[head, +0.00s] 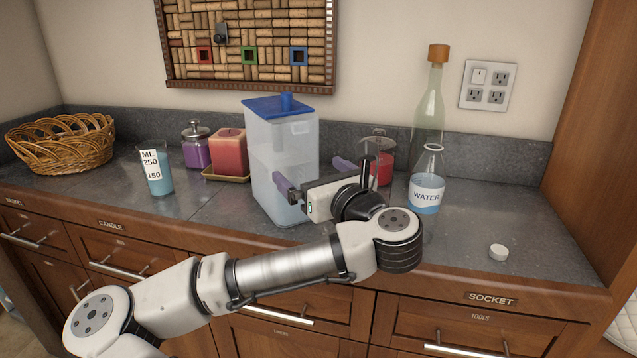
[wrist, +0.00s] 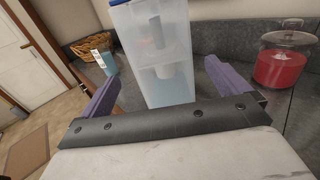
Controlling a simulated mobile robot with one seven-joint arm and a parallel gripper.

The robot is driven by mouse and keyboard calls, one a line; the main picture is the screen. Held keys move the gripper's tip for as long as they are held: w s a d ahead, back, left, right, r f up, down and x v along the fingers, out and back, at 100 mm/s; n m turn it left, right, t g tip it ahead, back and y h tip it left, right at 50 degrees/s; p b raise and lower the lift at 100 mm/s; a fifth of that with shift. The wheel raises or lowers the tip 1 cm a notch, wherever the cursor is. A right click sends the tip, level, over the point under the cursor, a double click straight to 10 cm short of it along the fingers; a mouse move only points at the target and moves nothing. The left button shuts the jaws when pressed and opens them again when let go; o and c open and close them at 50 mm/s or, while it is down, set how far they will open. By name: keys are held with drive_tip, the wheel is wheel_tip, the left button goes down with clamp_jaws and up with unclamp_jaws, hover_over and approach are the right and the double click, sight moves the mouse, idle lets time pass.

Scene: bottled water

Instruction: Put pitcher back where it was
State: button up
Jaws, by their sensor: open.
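The pitcher (head: 283,150) is a tall translucent container with a blue lid (head: 280,107) and some water in it. It stands upright on the grey counter (head: 225,212), near its middle. My gripper (head: 309,178) is at the pitcher's front right side, its purple fingers spread. In the wrist view the pitcher (wrist: 152,55) stands ahead, between the lines of the two open fingers (wrist: 160,85). The fingers look apart from its walls, and nothing is held. My gripper hides part of the pitcher's lower right side in the head view.
A measuring glass (head: 157,172), a purple jar (head: 195,150) and a red candle (head: 230,152) stand left. A glass jar with red contents (head: 384,160), a WATER flask (head: 427,185) and a tall bottle (head: 428,110) stand right.

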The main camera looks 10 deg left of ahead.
drive_tip(key=shift+v, duration=0.9)
